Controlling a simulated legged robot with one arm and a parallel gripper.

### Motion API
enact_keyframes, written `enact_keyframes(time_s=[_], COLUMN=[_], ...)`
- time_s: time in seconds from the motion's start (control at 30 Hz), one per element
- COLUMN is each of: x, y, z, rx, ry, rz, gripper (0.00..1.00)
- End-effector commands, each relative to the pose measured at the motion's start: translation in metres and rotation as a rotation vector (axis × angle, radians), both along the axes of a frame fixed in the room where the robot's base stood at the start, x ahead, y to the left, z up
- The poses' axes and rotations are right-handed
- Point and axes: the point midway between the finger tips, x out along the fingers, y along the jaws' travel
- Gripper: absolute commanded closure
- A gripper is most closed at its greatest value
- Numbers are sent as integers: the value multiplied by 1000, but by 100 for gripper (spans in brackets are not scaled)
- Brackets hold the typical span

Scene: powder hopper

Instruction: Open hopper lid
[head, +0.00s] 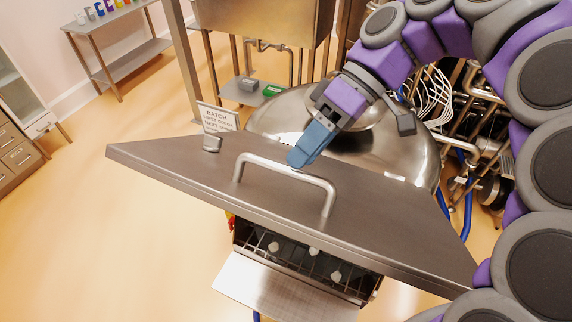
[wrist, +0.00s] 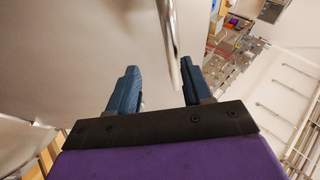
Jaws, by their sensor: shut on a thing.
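The hopper lid (head: 180,165) is a wide flat steel plate in the middle of the head view. It sits at a slant, and part of the hopper's inside (head: 300,258) shows below its near edge. A bent steel bar handle (head: 285,170) is fixed on top of the lid. My gripper (head: 298,160) is at the far side of the handle's bar, its blue fingers shut on it. In the wrist view the handle (wrist: 170,35) runs down between the two fingers (wrist: 158,88), close to the right one. The exact contact is partly hidden.
A round steel vessel (head: 400,160) stands behind the lid, with pipes and cables to its right. A small sign (head: 218,118) stands at the lid's far left edge. A steel chute (head: 270,290) juts out below. The floor (head: 100,230) at left is clear.

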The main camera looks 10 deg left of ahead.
Motion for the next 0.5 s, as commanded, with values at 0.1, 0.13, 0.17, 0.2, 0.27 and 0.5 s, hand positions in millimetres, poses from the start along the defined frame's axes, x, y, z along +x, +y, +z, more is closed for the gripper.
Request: enact_keyframes(time_s=[0.1, 0.13, 0.17, 0.2, 0.27, 0.5], x=[7, 8, 9, 11, 13, 22], y=[-10, -11, -13, -14, -15, -21], z=[15, 17, 20, 23, 27, 39], rx=[-2, 0, -1, -2, -2, -6], ry=[4, 4, 4, 3, 3, 0], rz=[0, 0, 1, 1, 1, 1], gripper=[58, 58, 58, 58, 58, 58])
